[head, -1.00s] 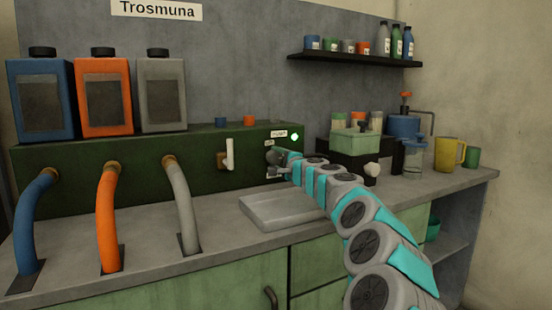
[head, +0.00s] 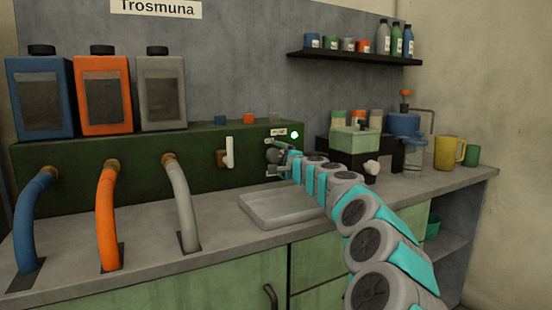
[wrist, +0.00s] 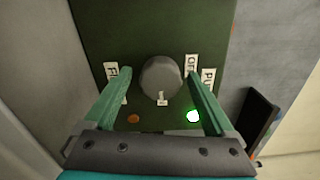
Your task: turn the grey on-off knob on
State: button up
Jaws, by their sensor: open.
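The grey knob (wrist: 160,78) is a round dial on the dark green panel, in the middle of the wrist view. It also shows, partly covered by my gripper, at the right end of the panel in the head view (head: 273,155). My gripper (wrist: 157,84) is open, with one green finger on each side of the knob and a visible gap to it on both sides. A small white label (wrist: 161,98) is at the knob's edge; its text is too small to read. Beside it is a white label (wrist: 191,65), apparently reading OFF.
A green lamp (wrist: 193,116) is lit and an orange spot (wrist: 133,118) is dull. A white lever (head: 229,153) sits left of the knob. A grey tray (head: 283,208) lies below. A box with a pale green top (head: 354,140) stands close at the right.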

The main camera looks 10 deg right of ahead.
jog(key=b+v, duration=0.1)
jog(key=v, duration=0.6)
jog(key=shift+s+d, duration=0.1)
jog(key=shift+s, duration=0.25)
